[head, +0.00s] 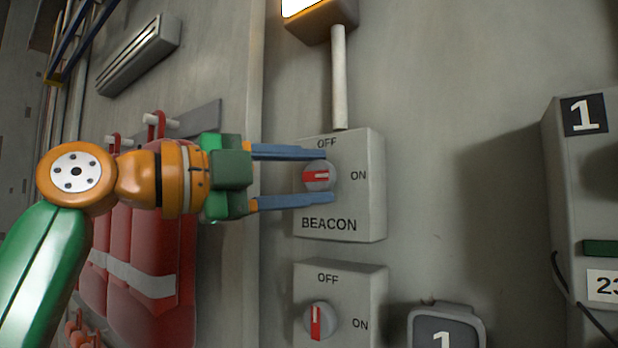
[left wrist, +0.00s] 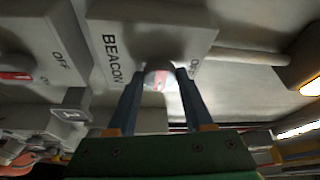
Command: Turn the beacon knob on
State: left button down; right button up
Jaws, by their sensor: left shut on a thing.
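The beacon box (head: 362,215) is a grey wall box marked BEACON, with OFF above its knob and ON to the right. Its round grey knob (head: 318,184) has a red pointer bar that lies level, in line with ON. My left gripper (head: 327,177) comes in from the left, its two blue fingers shut on the knob from above and below. In the left wrist view the knob (left wrist: 158,79) sits between the fingertips, partly hidden by them. My right gripper is in neither view.
A lamp (head: 318,20) glows above the box, joined by a pale pipe (head: 340,80). A second box (head: 370,285) below has its red pointer upright at OFF. Red life vests (head: 150,250) hang at left. A grey cabinet (head: 560,200) stands at right.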

pick_arm(q)
jog(key=shift+f, duration=0.2)
jog(key=c, duration=0.7)
grip_release()
jog(key=shift+c, duration=0.2)
jog(key=o, duration=0.4)
jog(key=shift+s, duration=0.1)
jog(key=shift+c, duration=0.2)
jog(key=shift+o, duration=0.4)
jog(key=shift+s+a+r, duration=0.1)
jog(key=shift+s+r, duration=0.1)
jog(key=shift+s, duration=0.05)
jog(key=b+v, duration=0.2)
jog(key=v, duration=0.5)
